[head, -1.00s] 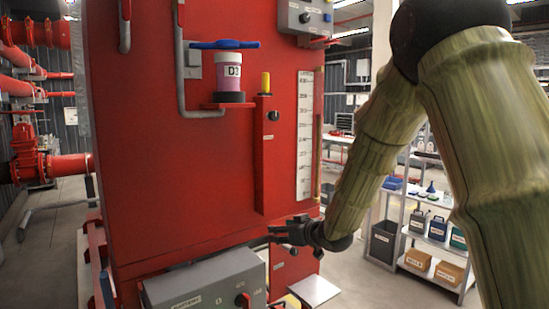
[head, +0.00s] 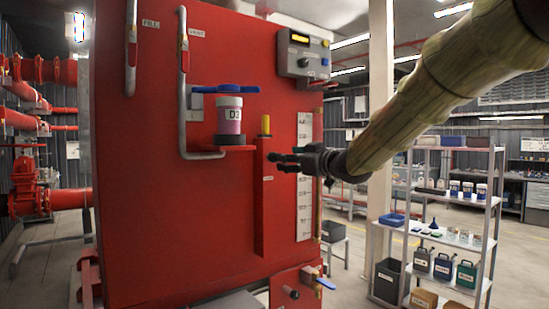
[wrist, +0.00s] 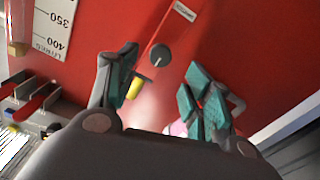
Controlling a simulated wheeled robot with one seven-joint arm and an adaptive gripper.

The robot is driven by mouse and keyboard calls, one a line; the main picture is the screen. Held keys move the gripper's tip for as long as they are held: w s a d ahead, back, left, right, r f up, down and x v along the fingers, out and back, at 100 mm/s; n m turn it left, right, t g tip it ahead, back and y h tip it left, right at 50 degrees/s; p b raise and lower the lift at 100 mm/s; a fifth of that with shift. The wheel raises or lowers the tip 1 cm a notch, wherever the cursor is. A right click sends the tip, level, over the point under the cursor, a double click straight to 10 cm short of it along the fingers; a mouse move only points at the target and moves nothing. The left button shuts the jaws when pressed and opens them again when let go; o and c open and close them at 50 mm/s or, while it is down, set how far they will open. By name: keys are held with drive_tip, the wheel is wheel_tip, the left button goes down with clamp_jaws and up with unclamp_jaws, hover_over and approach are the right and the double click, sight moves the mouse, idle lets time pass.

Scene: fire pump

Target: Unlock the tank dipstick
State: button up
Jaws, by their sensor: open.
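The tank dipstick shows as a yellow grip (head: 266,125) at the top of a narrow red upright housing (head: 263,212) on the front of the red tank. In the wrist view the yellow grip (wrist: 135,88) appears between my fingers, with a round dark knob (wrist: 161,53) just beyond it. In the head view the knob is hidden or lost behind my fingers. My gripper (head: 276,163) is open and empty, in front of the upper housing, slightly below the yellow grip. In the wrist view its teal-padded fingers (wrist: 160,88) spread to either side of the grip. I see no contact.
A D3 container (head: 230,116) with a blue handle stands on a red shelf left of the housing. A white level scale (head: 304,175) is to the right. A grey control box (head: 304,54) hangs above. A stocked shelf rack (head: 487,215) stands at the right.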

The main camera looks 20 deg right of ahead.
drive_tip(key=shift+p+x, duration=1.25)
drive_tip(key=shift+x, duration=2.65)
drive_tip(key=shift+f, duration=0.1)
